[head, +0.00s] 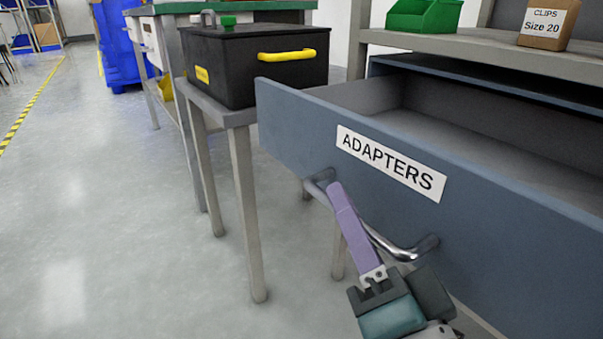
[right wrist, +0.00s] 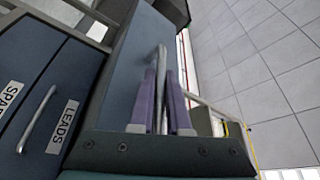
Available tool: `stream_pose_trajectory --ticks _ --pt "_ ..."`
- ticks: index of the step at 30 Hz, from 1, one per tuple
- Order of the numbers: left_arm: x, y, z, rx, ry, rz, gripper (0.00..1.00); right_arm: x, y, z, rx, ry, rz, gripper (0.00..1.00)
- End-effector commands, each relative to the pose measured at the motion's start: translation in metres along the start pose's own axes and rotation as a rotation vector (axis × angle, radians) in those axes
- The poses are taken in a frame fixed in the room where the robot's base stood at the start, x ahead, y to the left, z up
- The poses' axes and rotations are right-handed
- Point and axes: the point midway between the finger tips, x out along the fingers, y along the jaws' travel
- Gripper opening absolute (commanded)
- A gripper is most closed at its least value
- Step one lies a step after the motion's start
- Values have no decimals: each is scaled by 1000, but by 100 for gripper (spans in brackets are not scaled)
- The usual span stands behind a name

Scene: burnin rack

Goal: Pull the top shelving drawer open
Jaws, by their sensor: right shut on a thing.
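The top drawer, labelled ADAPTERS (head: 290,120), is a blue-grey drawer pulled well out of its unit, its empty-looking inside showing in the head view. A curved metal handle (head: 398,250) runs along its front below the label. My right gripper (head: 335,190) has purple fingers and is shut on this handle. In the right wrist view the gripper's two purple fingers (right wrist: 162,95) close around the handle (right wrist: 162,60), with the drawer front (right wrist: 135,65) to their left. The left gripper does not show in either view.
A black box with a yellow handle (head: 250,70) stands on a grey stand left of the drawer. A green bin (head: 425,15) and a CLIPS box (head: 548,25) sit on the bench above. Drawers labelled LEADS (right wrist: 62,128) and SPA... show in the wrist view. The floor at left is clear.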

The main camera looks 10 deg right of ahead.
Motion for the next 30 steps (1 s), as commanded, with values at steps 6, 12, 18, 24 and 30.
stream_pose_trajectory --ticks 6,12,18,24,30 --pt "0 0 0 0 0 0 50 0 -1 -1 0 2 -3 17" --pt "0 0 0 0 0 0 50 0 0 0 0 1 -1 40" --pt "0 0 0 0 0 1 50 0 0 0 0 0 0 45" --pt "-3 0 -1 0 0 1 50 -8 0 0 -1 -3 3 45" --pt "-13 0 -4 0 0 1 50 -46 -1 0 -2 -5 5 45"
